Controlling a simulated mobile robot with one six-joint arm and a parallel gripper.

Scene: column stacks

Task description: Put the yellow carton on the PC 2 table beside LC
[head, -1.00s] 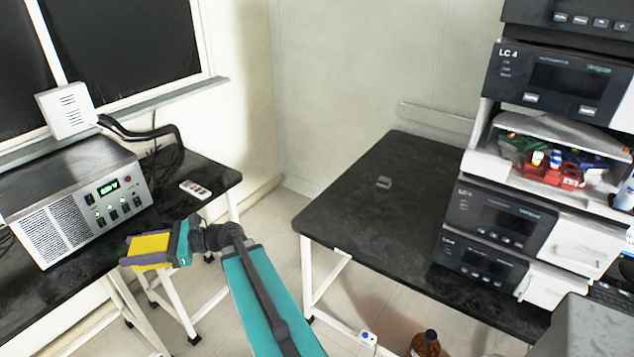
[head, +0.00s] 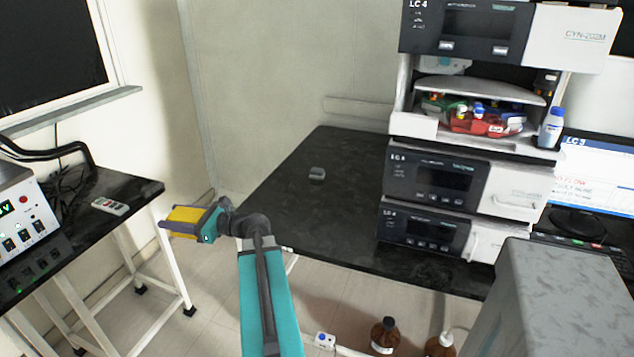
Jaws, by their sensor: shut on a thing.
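The yellow carton (head: 186,215) is held at the end of my teal arm, left of the centre of the head view. My gripper (head: 203,222) is shut on it, with the carton sticking out to the left. The carton is in the air over the floor gap between the two dark tables. The dark table beside the LC (head: 300,215) stands in the middle, with a wide bare top. The LC stack (head: 425,180) stands on its right part. Part of the carton is hidden by the gripper.
A small grey object (head: 317,174) lies on the middle table. The left table (head: 125,190) carries a remote (head: 110,206) and a metal instrument (head: 20,225). Brown bottles (head: 385,336) stand on the floor in front. A monitor (head: 600,175) is at the right.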

